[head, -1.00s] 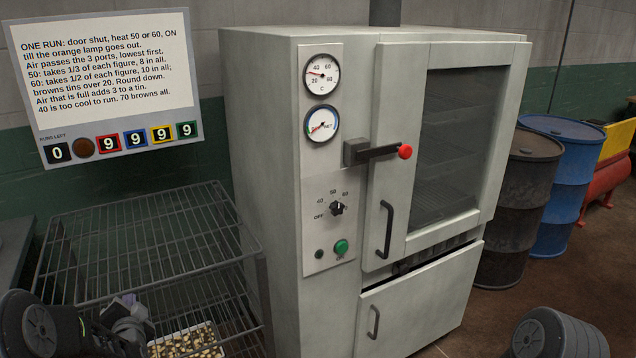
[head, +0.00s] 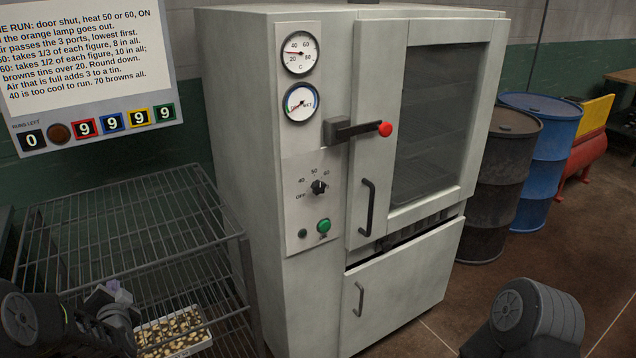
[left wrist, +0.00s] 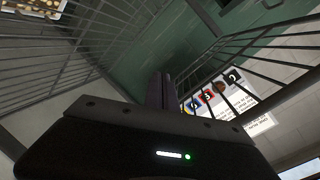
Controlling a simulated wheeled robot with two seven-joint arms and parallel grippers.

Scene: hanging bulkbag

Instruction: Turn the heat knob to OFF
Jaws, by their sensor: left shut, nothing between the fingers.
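The heat knob (head: 318,187) is a small black knob on the pale control panel of the grey oven (head: 262,150). The marks OFF, 40, 50 and 60 run around it; its pointer is too small to read surely. My left gripper (head: 112,291) is low at the left, in front of the wire rack, well apart from the knob. It is shut and empty; its fingers also show in the left wrist view (left wrist: 161,91). My right gripper is out of view.
A wire rack (head: 135,192) with a tin of pale pieces (head: 172,334) stands left of the oven. A door lever with a red end (head: 385,129) and a door handle (head: 368,207) stick out near the knob. Drums (head: 498,180) stand right.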

